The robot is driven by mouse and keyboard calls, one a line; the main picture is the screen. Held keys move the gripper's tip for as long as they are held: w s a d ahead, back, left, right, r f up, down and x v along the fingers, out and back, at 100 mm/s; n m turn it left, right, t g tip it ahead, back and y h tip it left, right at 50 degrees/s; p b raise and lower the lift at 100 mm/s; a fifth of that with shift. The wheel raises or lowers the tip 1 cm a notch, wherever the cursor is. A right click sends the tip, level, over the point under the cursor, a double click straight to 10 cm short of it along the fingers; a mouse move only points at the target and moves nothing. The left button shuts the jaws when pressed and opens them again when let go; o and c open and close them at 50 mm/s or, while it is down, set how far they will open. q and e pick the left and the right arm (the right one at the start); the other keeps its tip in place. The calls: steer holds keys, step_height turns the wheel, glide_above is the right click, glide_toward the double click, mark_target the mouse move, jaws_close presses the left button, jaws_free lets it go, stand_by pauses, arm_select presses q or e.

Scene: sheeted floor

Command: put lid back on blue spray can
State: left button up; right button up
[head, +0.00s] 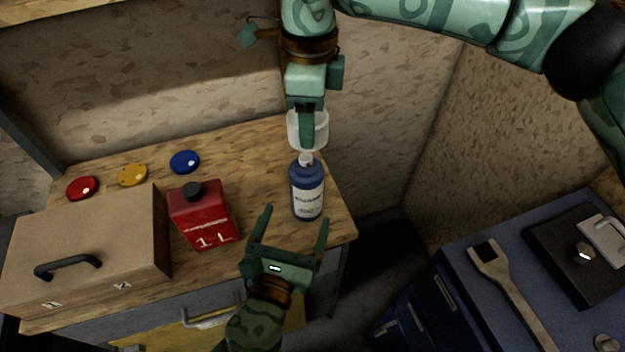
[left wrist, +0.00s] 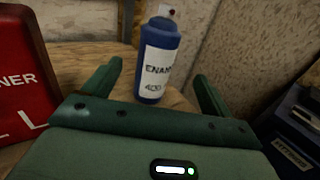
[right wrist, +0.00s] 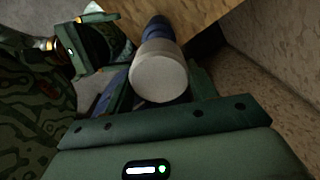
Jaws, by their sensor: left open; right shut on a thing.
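The blue spray can (head: 307,185) stands upright near the right end of the wooden bench, its nozzle bare. It also shows in the left wrist view (left wrist: 157,62) with a white label. My right gripper (head: 308,141) points down and is shut on the white lid (head: 321,129), just above the can. In the right wrist view the lid (right wrist: 158,76) hides the can's top, and part of the blue body (right wrist: 158,27) shows behind it. My left gripper (head: 296,215) is open and empty, its fingers pointing at the can from the front, apart from it.
A red canister (head: 204,215) stands left of the can. A brown case (head: 85,240) fills the bench's left front. Red (head: 82,188), yellow (head: 132,175) and blue (head: 184,162) discs lie behind. A blue cabinet (head: 455,290) with a wrench (head: 505,285) stands across a gap at right.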

mark_target(309, 173)
steer(key=shift+s+a, duration=0.1)
steer(key=shift+s, duration=0.05)
steer(key=shift+a, duration=0.2)
steer(key=shift+w+a, duration=0.1)
steer(key=shift+w, duration=0.1)
arm_select(q)
steer(key=x, duration=1.2)
steer(key=shift+w+a+f, duration=0.1)
steer(key=shift+a, duration=0.1)
steer(key=c, duration=1.4)
steer(key=shift+c, duration=0.2)
arm_select(e)
steer(key=shift+f, duration=2.5)
